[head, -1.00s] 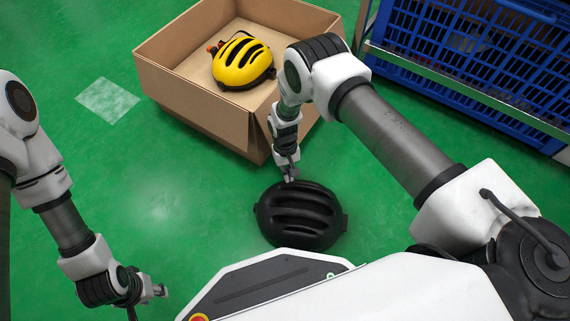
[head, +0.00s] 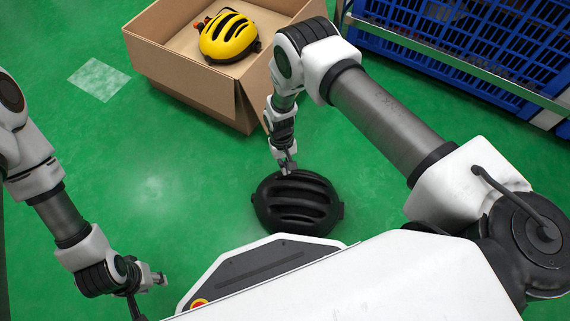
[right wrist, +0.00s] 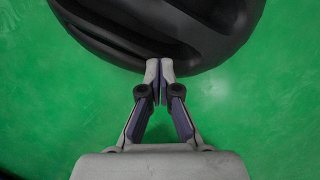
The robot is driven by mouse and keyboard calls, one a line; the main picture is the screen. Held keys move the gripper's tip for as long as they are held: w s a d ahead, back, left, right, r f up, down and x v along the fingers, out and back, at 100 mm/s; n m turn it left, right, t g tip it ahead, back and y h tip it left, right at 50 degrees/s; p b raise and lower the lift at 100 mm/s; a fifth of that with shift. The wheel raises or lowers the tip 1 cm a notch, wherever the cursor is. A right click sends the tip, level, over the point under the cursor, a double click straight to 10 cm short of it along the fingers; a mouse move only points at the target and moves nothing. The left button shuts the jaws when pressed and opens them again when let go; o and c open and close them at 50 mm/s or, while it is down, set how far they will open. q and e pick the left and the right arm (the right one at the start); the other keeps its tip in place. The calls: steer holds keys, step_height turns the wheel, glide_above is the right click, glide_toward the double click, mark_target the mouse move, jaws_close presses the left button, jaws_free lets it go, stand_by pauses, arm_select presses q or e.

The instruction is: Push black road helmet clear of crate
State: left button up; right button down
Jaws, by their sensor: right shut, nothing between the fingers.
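The black road helmet (head: 297,203) lies on the green floor, between the crate and my base, with a strip of bare floor between it and the crate. My right gripper (head: 287,171) is shut and empty, at the helmet's crate-side edge. In the right wrist view, its closed fingertips (right wrist: 159,68) meet the rim of the black helmet (right wrist: 165,30). The open cardboard crate (head: 185,88) holds a yellow helmet (head: 229,38). My left gripper (head: 158,279) hangs over the floor at lower left, away from everything; its finger gap is too small to read.
A blue slatted container (head: 455,45) with a metal rail (head: 450,72) stands at upper right. A pale square patch (head: 99,79) marks the floor left of the crate. The floor at left and around the helmet is clear.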

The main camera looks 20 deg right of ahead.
steer(key=shift+f, duration=0.15)
steer(key=v, duration=1.2)
